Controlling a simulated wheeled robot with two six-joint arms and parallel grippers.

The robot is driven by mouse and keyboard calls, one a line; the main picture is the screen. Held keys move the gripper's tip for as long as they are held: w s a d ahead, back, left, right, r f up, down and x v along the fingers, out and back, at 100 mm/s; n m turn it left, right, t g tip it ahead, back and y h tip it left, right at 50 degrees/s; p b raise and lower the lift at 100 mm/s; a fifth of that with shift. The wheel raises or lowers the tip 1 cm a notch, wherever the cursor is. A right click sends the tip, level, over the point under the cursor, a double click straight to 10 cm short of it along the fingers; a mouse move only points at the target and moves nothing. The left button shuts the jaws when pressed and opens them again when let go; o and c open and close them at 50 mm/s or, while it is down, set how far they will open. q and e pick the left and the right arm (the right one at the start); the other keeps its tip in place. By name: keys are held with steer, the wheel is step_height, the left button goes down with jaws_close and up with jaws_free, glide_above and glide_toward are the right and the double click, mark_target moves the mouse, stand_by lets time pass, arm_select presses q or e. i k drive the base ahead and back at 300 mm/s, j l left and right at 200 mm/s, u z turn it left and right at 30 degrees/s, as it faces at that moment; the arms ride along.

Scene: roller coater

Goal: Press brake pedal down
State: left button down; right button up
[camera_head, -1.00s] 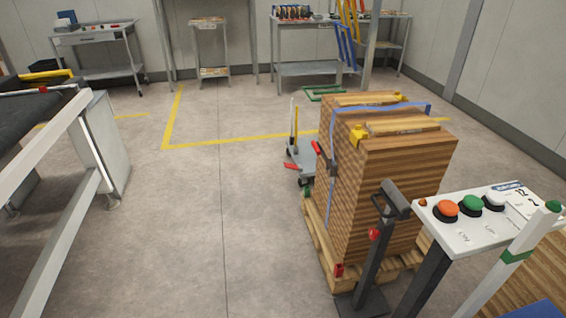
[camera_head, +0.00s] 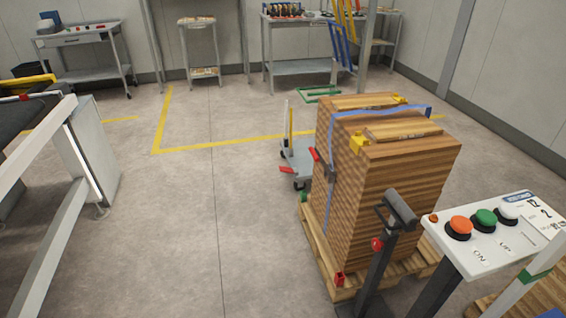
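A small grey cart (camera_head: 297,157) stands on the floor behind and left of a strapped stack of wood boards, partly hidden by the stack. A small red pedal-like piece (camera_head: 287,169) sticks out low at its left side, near a dark wheel; I cannot tell for certain whether it is the brake pedal, or whether it is up or down. Another red piece (camera_head: 315,154) shows at the stack's left edge. Neither of my grippers is in view.
The board stack (camera_head: 404,185) rests on a wooden pallet (camera_head: 345,289). A dark upright handle (camera_head: 402,211) and a control panel (camera_head: 489,236) with orange, green and white buttons stand at right. A conveyor (camera_head: 44,143) is at left. The middle floor is clear.

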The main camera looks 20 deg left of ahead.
mark_target(284, 169)
steer(key=i+j+z, duration=0.1)
steer(key=i+j, duration=0.25)
steer(key=i+j+z, duration=0.1)
steer(key=i+j, duration=0.2)
steer(key=j, duration=0.25)
steer(key=i+j+z, duration=0.1)
steer(key=i+j, duration=0.2)
steer(key=j, duration=0.15)
steer(key=i+j+z, duration=0.1)
steer(key=i+j, duration=0.2)
steer(key=j, duration=0.2)
steer(key=i+j, duration=0.25)
steer(key=j, duration=0.3)
steer(key=i+j+z, duration=0.15)
steer(key=i+j, duration=0.15)
steer(key=j, duration=0.2)
steer(key=i+j+z, duration=0.1)
steer(key=j, duration=0.45)
steer(key=i+j+z, duration=0.1)
steer(key=i+j, duration=0.25)
steer(key=j, duration=0.25)
